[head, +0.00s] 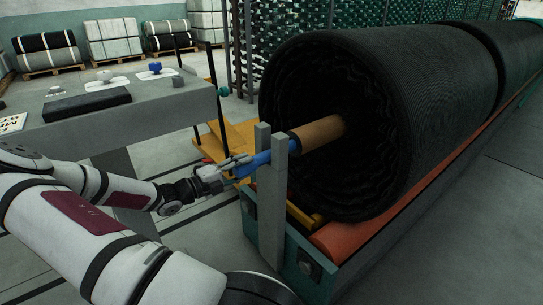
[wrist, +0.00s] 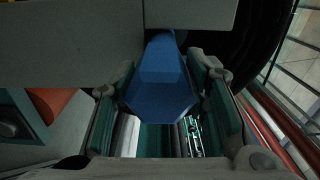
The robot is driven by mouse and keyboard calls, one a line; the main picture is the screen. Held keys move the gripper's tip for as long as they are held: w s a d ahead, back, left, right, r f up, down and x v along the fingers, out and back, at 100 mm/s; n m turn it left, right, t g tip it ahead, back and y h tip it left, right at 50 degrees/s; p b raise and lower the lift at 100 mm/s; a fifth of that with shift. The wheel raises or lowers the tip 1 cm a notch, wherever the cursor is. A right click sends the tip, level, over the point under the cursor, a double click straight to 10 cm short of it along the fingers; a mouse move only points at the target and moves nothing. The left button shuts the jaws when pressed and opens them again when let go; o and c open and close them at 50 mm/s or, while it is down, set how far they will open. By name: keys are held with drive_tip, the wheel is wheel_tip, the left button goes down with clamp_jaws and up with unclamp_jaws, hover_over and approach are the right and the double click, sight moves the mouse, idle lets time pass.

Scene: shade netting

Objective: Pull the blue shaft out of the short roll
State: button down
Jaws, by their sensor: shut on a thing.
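The blue shaft (head: 258,163) sticks out of the brown core (head: 319,131) of the short black netting roll (head: 352,105) in the head view. It passes between the two prongs of a grey upright post (head: 271,195). My gripper (head: 226,176) is at the shaft's outer end, on the near side of the post. In the wrist view the blue shaft (wrist: 162,80) lies between the two fingers of my gripper (wrist: 165,105), which is shut on it. The shaft's inner part is hidden inside the core.
A grey table (head: 130,115) with small items stands at left. A yellow frame (head: 220,142) is on the floor behind my gripper. The roll rests on an orange roller (head: 350,236) in a green-sided stand. Another black roll (head: 510,45) lies beyond. Floor in front of the table looks clear.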

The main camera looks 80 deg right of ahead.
sight(234, 172)
drive_tip(key=shift+w+a+f+p, duration=0.15)
drive_tip(key=shift+w+a+p, duration=0.15)
drive_tip(key=shift+w+a, duration=0.05)
drive_tip(key=shift+p+v, duration=0.8)
drive_tip(key=shift+v, duration=1.3)
drive_tip(key=p+v, duration=0.2)
drive_tip(key=v, duration=2)
idle(2.8)
idle(0.5)
